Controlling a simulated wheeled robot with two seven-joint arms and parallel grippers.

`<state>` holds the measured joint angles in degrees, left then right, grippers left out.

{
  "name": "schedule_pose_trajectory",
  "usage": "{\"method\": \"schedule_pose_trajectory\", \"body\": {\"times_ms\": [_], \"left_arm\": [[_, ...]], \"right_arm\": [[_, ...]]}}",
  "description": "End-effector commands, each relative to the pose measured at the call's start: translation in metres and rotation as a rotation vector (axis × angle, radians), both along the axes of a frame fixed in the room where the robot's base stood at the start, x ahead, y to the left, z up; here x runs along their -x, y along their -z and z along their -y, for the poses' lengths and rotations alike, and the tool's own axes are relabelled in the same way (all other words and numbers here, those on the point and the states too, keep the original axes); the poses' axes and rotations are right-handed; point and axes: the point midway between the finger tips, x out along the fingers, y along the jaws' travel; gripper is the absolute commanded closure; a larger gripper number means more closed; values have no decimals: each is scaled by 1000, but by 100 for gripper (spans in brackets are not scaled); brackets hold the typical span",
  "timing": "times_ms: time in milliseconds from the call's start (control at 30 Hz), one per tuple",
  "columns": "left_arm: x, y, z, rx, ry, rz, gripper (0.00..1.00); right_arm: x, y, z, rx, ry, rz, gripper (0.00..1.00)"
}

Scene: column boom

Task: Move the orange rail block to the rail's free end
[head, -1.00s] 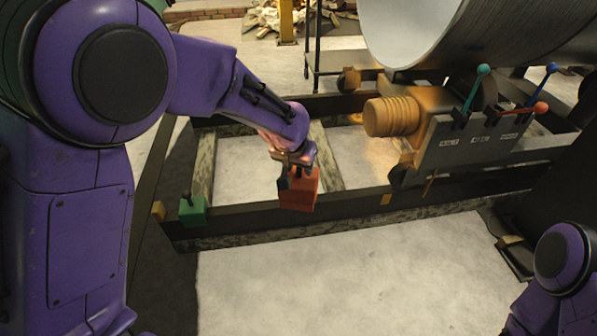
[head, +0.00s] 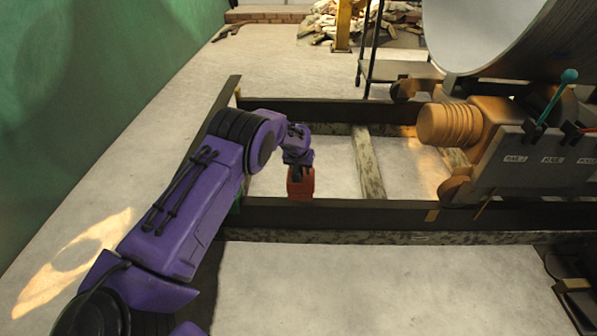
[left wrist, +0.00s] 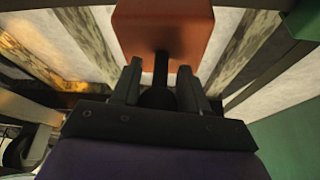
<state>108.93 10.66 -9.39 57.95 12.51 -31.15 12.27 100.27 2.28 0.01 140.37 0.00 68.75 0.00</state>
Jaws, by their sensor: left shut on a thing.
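The orange rail block (head: 301,188) shows red-orange at the long dark rail (head: 350,213), left of the rail's yellow mark (head: 432,215). Its lower edge meets the rail's upper edge; I cannot tell whether it touches. My left gripper (head: 299,172) is above it. In the left wrist view, the fingers (left wrist: 160,85) are shut on the dark stem of the block (left wrist: 163,30), whose body lies just beyond the fingertips. A green sliver (head: 236,207) beside my arm is probably the green block; my arm hides most of it and the rail's left end. My right gripper is out of view.
The orange-brown motor (head: 450,124) and grey lever panel (head: 535,165) stand right of the block, under a large pipe (head: 490,35). A green wall (head: 90,100) is at left. Pale floor (head: 350,280) is clear in front of the rail.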

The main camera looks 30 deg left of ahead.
Motion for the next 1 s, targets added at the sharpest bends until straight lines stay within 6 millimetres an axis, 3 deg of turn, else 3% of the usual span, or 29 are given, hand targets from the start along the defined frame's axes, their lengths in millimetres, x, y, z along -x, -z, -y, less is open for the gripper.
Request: {"method": "schedule_pose_trajectory", "body": {"times_ms": [233,600,1000], "left_arm": [[-2,12,-6,0,-5,6,100],[-2,46,-5,1,-5,6,100],[-2,46,-5,1,-4,7,100]], "right_arm": [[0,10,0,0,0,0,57],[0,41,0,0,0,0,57],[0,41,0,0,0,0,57]]}}
